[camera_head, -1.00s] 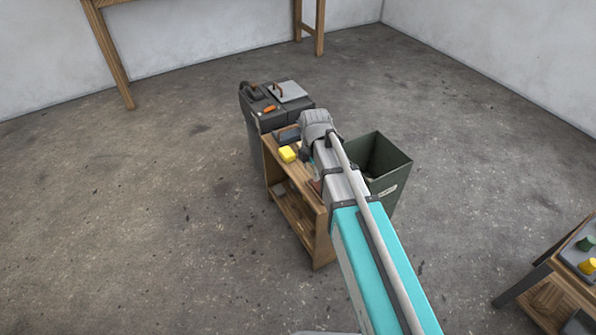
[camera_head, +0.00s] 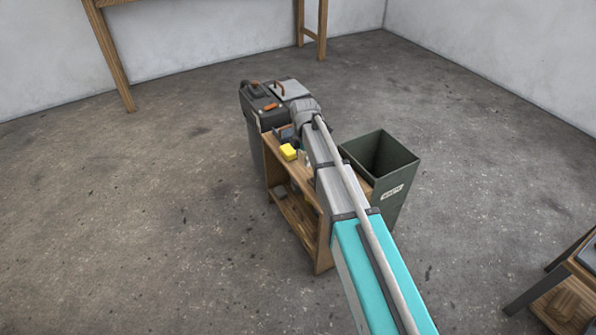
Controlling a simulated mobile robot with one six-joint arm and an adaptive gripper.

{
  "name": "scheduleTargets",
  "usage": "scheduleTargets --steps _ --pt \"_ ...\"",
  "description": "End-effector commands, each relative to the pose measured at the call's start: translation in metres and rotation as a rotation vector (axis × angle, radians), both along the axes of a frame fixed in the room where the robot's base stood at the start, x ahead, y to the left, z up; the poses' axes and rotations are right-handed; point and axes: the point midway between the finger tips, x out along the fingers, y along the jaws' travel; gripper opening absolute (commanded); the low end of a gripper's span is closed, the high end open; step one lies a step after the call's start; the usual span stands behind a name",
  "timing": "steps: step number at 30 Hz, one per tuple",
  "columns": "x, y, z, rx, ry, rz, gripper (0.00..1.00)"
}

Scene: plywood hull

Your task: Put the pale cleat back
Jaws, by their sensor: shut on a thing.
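I cannot make out the pale cleat in this view. My gripper and anything in it are hidden behind my own grey wrist and arm, which reach over the right side of the wooden shelf unit (camera_head: 269,155) toward its far end. A small pale spot shows beside my arm on the shelf top, too small to tell what it is.
A yellow block (camera_head: 288,152) and a dark item (camera_head: 286,134) sit on the shelf top. Beyond stands a dark cabinet (camera_head: 252,118) with an orange item (camera_head: 270,106) and a grey lid (camera_head: 290,88). A green bin (camera_head: 398,165) stands right. Floor on the left is clear.

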Motion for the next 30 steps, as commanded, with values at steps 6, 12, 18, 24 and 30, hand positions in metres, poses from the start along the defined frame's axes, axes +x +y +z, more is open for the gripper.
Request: scheduleTargets --steps 6,12,18,24,30 --pt "0.014 0.005 -0.019 0.0 0.0 0.0 0.32" --pt "0.016 0.006 -0.02 0.0 0.0 0.0 0.32" --pt "0.015 0.006 -0.02 0.0 0.0 0.001 0.32" --pt "0.018 0.008 -0.024 0.0 0.0 0.001 0.32" --pt "0.023 0.01 -0.038 0.0 0.0 0.001 0.32"
